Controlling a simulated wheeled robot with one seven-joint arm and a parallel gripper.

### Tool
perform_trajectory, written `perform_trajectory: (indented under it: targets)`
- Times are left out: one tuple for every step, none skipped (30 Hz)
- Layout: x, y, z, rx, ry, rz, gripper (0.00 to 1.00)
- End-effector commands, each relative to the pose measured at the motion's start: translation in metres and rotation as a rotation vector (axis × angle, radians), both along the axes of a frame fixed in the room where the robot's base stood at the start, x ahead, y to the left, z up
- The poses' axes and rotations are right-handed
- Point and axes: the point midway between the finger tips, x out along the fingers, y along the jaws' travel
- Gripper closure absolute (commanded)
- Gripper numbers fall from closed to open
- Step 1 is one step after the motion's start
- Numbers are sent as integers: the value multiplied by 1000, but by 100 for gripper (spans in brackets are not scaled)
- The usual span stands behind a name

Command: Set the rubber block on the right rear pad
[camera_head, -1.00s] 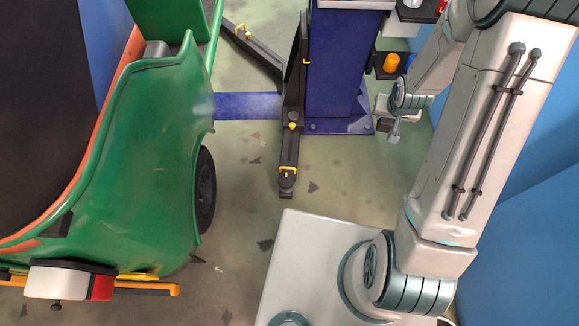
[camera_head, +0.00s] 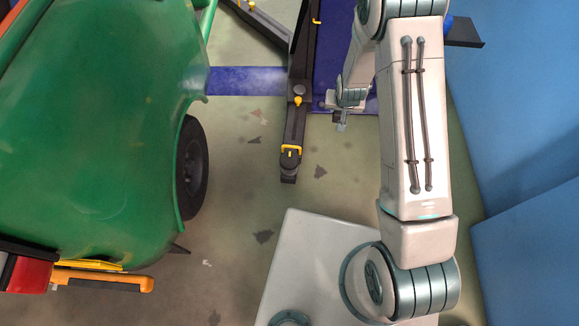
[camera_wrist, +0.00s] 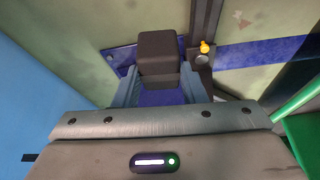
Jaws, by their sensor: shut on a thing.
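The dark rubber block (camera_wrist: 160,50) is in the wrist view, held between the two fingers of my gripper (camera_wrist: 158,88). My gripper is shut on it. In the head view my gripper (camera_head: 340,120) is small, beside the blue lift column's base and right of a black lift arm (camera_head: 294,125). The block cannot be made out clearly there. The lift arm's end, with a yellow bracket, carries a pad (camera_head: 289,163) near the floor. The gripper is apart from it. I cannot tell for sure that this is the right rear pad.
The green rickshaw (camera_head: 90,150) with its black rear wheel (camera_head: 191,168) fills the left. A second lift arm (camera_head: 262,25) reaches toward it at the back. Blue walls (camera_head: 525,130) stand close on the right. Floor between wheel and lift arm is clear.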

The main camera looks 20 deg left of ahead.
Motion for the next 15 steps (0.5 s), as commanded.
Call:
perform_trajectory:
  targets:
    - [1, 11, -33, -1, 0, 11, 87]
    - [1, 16, -44, -2, 1, 15, 87]
    - [2, 23, -56, -3, -1, 23, 87]
    - [2, 28, -66, -3, -2, 27, 87]
    - [2, 32, -74, -3, -2, 30, 87]
    - [3, 38, -84, -3, -3, 35, 87]
    - [3, 42, -92, -4, -3, 39, 87]
    - [3, 46, -98, -4, -3, 42, 87]
    - [3, 50, -105, -4, -4, 46, 87]
    - [3, 53, -110, -4, -4, 48, 87]
    - [3, 56, -114, -5, -5, 50, 87]
    - [3, 58, -118, -5, -5, 52, 87]
    - [3, 60, -120, -5, -5, 54, 87]
    - [3, 61, -122, -5, -5, 55, 87]
    - [2, 64, -125, -5, -5, 57, 87]
